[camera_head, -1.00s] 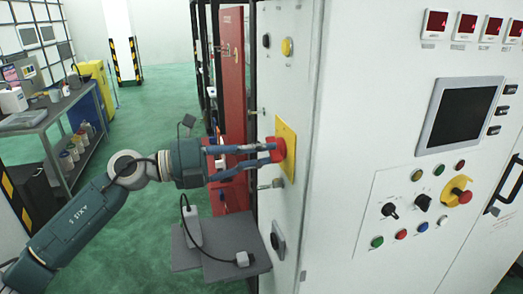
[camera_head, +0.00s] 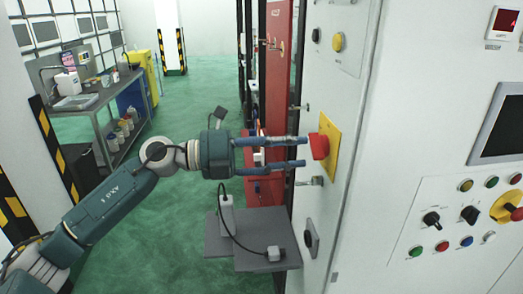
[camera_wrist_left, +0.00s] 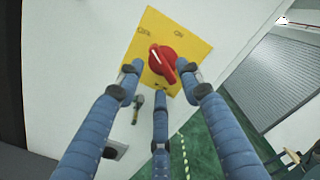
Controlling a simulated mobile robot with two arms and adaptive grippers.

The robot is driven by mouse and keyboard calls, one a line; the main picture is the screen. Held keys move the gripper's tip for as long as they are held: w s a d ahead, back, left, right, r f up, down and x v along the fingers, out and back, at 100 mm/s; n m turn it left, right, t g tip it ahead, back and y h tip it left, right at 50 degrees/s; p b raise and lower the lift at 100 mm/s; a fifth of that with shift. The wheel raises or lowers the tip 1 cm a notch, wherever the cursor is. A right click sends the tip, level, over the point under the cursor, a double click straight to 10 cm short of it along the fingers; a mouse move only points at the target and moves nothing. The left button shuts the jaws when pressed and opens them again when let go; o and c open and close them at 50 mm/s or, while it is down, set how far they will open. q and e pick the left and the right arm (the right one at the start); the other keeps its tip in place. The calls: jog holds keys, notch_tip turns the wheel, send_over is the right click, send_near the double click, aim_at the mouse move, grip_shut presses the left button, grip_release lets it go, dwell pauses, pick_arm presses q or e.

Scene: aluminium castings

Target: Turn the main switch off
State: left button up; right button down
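The main switch is a red rotary knob (camera_head: 319,146) on a yellow plate (camera_head: 331,129) on the side of the white cabinet. In the left wrist view the knob (camera_wrist_left: 163,61) has its white mark at the upper left, toward the left label, which seems to read OFF; ON is to the right. My left gripper (camera_head: 304,152) is open, its fingers spread level with the knob and just short of it. In the left wrist view the three fingers surround the knob without visibly gripping it. My right gripper is not in view.
The cabinet front (camera_head: 430,120) carries buttons, selectors and a screen. A small grey shelf (camera_head: 240,250) with a corded device lies below the gripper. A metal key-like handle (camera_head: 311,181) sticks out beneath the plate. Green floor is open to the left, with a workbench (camera_head: 95,112) beyond.

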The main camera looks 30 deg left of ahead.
pick_arm(q)
jog(key=v, duration=0.9)
jog(key=shift+a, duration=0.1)
